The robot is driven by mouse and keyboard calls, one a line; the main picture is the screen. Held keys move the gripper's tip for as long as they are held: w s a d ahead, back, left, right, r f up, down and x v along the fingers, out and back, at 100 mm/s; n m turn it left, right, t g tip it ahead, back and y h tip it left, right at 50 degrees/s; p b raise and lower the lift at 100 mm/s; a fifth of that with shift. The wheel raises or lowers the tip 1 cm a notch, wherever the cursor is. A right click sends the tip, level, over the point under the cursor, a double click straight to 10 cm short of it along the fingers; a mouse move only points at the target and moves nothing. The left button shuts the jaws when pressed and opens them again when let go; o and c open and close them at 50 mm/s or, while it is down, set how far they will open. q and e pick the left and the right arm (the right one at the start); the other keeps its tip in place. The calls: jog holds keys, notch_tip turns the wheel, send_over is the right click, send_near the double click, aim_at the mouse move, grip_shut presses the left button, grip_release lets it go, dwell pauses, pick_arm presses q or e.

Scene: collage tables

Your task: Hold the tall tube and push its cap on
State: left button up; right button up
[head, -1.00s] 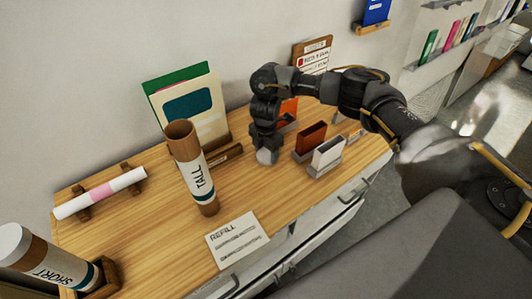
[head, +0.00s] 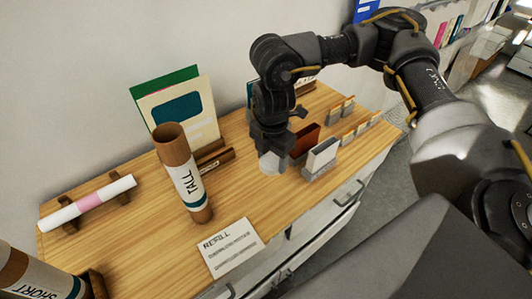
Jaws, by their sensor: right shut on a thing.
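The tall tube (head: 184,178), brown with a white label reading TALL, stands upright on the wooden table. Its top end is open and shows a hollow brown rim. My right gripper (head: 271,150) points down, to the right of the tube and apart from it. It is shut on a small white round piece that looks like the cap (head: 270,164). I cannot tell whether the cap touches the table. My left gripper is not in view.
A REFILL card (head: 231,247) lies in front of the tube. Card holders (head: 320,158) stand right of my gripper. A green and cream folder (head: 180,105) stands behind the tube. A white and pink roll (head: 88,203) and the short tube (head: 38,276) are at left.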

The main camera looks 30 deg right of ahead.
aim_at(263, 167)
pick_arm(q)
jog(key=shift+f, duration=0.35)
pick_arm(e)
jog(key=shift+s+a+r, duration=0.1)
jog(key=shift+s+r, duration=0.2)
jog(key=shift+s, duration=0.3)
jog(key=shift+s+a+r, duration=0.1)
jog(key=shift+s+r, duration=0.2)
jog(key=shift+s, duration=0.3)
jog(key=m, duration=0.2)
jog(key=b, duration=0.1)
jog(key=shift+w+a+f+m, duration=0.2)
jog(key=shift+a+f+m, duration=0.05)
jog(key=shift+m, duration=0.15)
jog(key=m, duration=0.4)
jog(key=shift+w+a+f+b, duration=0.25)
jog(key=shift+w+a+b, duration=0.05)
jog(key=shift+a+b, duration=0.05)
jog(key=m, duration=0.4)
jog(key=shift+w+a+f+b, duration=0.25)
jog(key=shift+a+b, duration=0.05)
jog(key=shift+a, duration=0.05)
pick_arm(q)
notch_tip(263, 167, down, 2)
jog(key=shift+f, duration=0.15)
pick_arm(e)
jog(key=m, duration=0.5)
jog(key=shift+w+a+f, duration=0.15)
jog(key=shift+w+a, duration=0.15)
jog(key=shift+a, duration=0.05)
